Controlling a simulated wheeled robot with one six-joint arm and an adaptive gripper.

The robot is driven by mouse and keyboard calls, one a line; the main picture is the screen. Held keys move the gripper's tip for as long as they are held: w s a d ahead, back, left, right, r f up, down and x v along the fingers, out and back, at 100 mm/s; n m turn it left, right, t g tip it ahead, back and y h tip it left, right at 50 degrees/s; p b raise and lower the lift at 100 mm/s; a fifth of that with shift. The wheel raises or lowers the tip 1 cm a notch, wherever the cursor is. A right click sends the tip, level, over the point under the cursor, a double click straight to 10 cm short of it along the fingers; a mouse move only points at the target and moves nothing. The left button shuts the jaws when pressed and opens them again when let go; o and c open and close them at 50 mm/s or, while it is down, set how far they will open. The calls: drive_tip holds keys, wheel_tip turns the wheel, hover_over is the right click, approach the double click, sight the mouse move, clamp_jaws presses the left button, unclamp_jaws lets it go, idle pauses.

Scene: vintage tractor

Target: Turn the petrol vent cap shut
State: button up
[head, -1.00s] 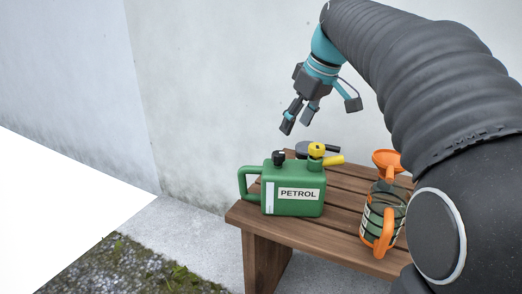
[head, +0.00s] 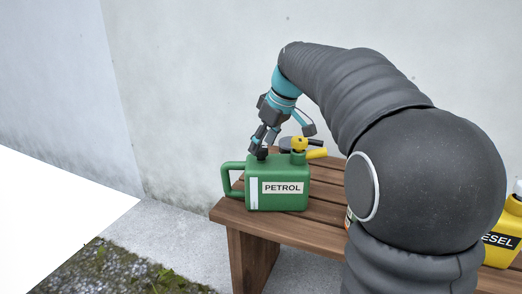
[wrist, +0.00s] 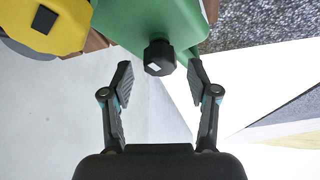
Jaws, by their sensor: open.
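The green petrol can (head: 278,172) stands upright on the wooden bench, with its handle to the left. Its black vent cap (wrist: 158,57), with a white mark, sits on the can's top in the wrist view. My gripper (wrist: 160,80) is open, its two fingers on either side of the line to the cap. The cap is just ahead of the fingertips and no finger visibly touches it. In the head view my gripper (head: 261,145) is down over the can's top left, and its fingers largely hide the cap.
A yellow diesel can (head: 505,225) shows at the right edge. A pale wall (head: 190,90) stands behind.

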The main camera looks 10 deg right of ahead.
drive_tip(key=shift+x, duration=1.2)
clamp_jaws()
